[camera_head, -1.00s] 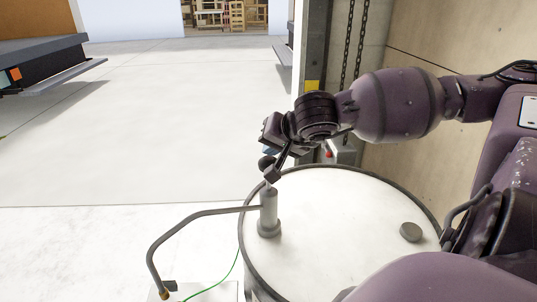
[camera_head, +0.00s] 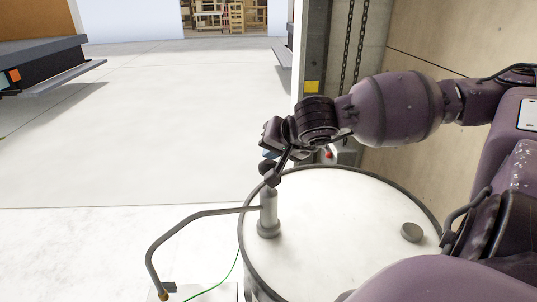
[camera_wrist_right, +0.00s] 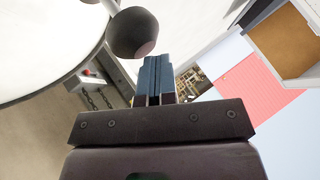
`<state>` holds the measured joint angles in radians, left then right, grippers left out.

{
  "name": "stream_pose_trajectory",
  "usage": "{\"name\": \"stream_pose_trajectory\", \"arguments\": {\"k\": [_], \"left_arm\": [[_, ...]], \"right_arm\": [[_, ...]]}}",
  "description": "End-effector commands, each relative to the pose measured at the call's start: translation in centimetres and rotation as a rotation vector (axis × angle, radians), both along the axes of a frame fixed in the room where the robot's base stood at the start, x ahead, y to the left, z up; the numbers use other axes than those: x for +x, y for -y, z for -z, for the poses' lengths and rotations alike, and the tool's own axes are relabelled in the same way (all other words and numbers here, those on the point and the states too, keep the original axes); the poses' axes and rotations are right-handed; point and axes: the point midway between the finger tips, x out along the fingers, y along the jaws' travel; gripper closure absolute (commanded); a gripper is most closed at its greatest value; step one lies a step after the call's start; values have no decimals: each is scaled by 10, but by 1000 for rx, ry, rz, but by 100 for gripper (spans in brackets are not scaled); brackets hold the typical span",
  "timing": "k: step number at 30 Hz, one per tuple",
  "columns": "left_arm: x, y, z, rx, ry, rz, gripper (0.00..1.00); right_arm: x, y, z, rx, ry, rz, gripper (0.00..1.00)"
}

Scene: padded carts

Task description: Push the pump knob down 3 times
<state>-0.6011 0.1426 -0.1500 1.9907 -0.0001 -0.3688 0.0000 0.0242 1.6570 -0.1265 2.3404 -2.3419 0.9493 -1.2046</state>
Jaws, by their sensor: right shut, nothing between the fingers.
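The pump (camera_head: 268,212) stands upright near the left rim of a white drum lid. Its dark round knob (camera_head: 266,166) is at the top, partly hidden by my right gripper (camera_head: 272,178). The knob (camera_wrist_right: 133,33) also shows in the right wrist view, just left of and beyond the fingertips. My right gripper (camera_wrist_right: 155,62) is shut with nothing between its fingers. It is right at the knob; I cannot tell whether they touch. My left gripper is not in view.
The drum lid (camera_head: 340,235) carries a small dark cap (camera_head: 411,232) at right. A bent spout pipe (camera_head: 185,222) reaches left from the pump. A concrete wall stands behind at right.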

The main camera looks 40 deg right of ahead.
Motion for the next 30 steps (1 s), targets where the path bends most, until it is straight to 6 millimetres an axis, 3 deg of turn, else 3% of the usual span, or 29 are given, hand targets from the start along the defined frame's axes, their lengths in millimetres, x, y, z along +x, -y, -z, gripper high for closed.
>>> {"name": "stream_pose_trajectory", "arguments": {"k": [30], "left_arm": [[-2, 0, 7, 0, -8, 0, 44]], "right_arm": [[0, 0, 11, 1, -3, 1, 100]]}}
